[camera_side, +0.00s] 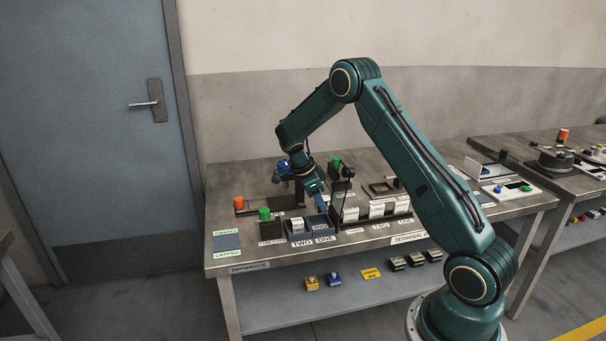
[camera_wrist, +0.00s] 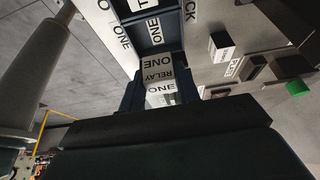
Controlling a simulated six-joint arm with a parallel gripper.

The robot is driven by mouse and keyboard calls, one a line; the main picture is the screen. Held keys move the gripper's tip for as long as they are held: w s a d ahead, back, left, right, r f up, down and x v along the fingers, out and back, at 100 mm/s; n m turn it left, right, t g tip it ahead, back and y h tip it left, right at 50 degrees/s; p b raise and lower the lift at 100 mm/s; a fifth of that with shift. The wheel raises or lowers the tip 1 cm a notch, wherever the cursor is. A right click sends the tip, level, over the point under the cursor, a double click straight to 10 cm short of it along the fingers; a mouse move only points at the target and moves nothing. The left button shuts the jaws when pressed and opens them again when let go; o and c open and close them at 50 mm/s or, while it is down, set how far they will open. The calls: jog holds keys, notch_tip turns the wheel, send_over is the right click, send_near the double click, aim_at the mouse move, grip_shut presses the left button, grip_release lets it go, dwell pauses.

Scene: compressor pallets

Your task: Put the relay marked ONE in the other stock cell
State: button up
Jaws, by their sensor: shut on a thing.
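My gripper (camera_side: 320,201) points down over the dark blue stock tray, at the cell labelled ONE (camera_side: 325,239). In the wrist view its dark fingers are shut on a block, the relay marked ONE (camera_wrist: 160,75), with white and dark faces. The relay's underside is hidden, so I cannot tell if it touches the cell floor. The neighbouring cell, labelled TWO (camera_side: 301,244), holds a white-faced relay (camera_side: 297,225). Part of the blue tray (camera_wrist: 150,38) with a ONE label shows at the top of the wrist view.
Green (camera_side: 264,214) and orange (camera_side: 239,202) capped parts stand left. A blue pad (camera_side: 227,242) lies at the table's front left.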

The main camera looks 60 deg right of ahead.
jog(key=shift+f, duration=1)
jog(key=shift+f, duration=2.1)
jog(key=shift+f, duration=0.15)
jog(key=o, duration=0.7)
jog(key=v, duration=1.2)
